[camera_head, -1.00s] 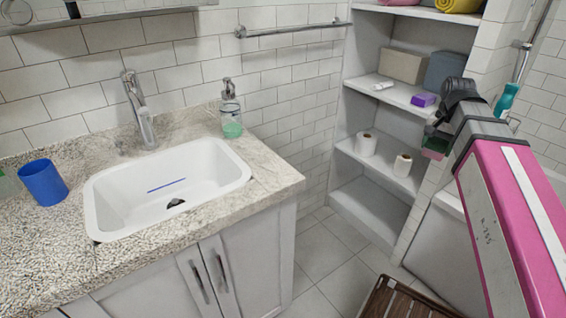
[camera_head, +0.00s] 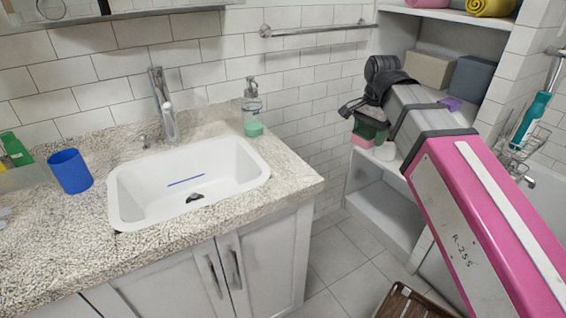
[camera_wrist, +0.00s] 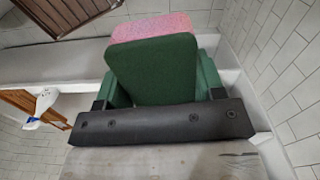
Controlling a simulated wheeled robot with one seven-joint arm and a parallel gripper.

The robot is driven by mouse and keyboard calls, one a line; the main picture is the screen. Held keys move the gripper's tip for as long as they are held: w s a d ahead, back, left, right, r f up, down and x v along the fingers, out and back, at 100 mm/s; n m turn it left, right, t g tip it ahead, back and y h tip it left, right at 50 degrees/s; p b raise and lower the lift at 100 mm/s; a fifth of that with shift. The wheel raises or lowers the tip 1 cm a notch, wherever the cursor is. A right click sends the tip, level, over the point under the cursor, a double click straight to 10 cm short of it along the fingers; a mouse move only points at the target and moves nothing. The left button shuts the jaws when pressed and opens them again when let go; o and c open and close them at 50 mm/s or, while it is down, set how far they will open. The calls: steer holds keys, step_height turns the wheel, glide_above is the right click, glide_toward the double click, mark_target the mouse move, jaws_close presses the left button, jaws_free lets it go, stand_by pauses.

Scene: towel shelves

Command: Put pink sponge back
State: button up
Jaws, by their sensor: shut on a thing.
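The pink sponge (camera_wrist: 152,25) shows in the wrist view with a dark green face (camera_wrist: 150,70) towards the camera. My gripper (camera_head: 370,128) is shut on it, with a green finger on each side. In the head view the sponge's pink part (camera_head: 362,142) shows below the fingers, and most of it is hidden. The gripper is in the air in front of the white shelf unit (camera_head: 382,208), left of its middle in the picture. I cannot tell how far it is from the shelves.
A purple block (camera_head: 451,103) lies on a shelf near beige (camera_head: 429,69) and grey (camera_head: 472,78) boxes, partly behind my arm. A white roll (camera_head: 386,151) is partly hidden. The sink (camera_head: 125,205) and blue cup (camera_head: 70,171) are left. A teal-handled tool (camera_head: 532,117) hangs right.

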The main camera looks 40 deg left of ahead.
steer(key=s+a+r, duration=0.2)
steer(key=s+a, duration=0.2)
steer(key=s, duration=0.6)
steer(key=s+a+r+m, duration=0.1)
steer(key=s+a+r, duration=0.1)
steer(key=s+a, duration=0.5)
steer(key=s+a+r, duration=0.2)
steer(key=s, duration=1)
glide_above(283, 162)
step_height(283, 162, down, 7)
steer(key=shift+s, duration=0.15)
steer(key=shift+f, duration=2.05)
steer(key=shift+f, duration=0.1)
steer(key=o, duration=1)
steer(key=shift+c, duration=0.2)
step_height(283, 162, up, 12)
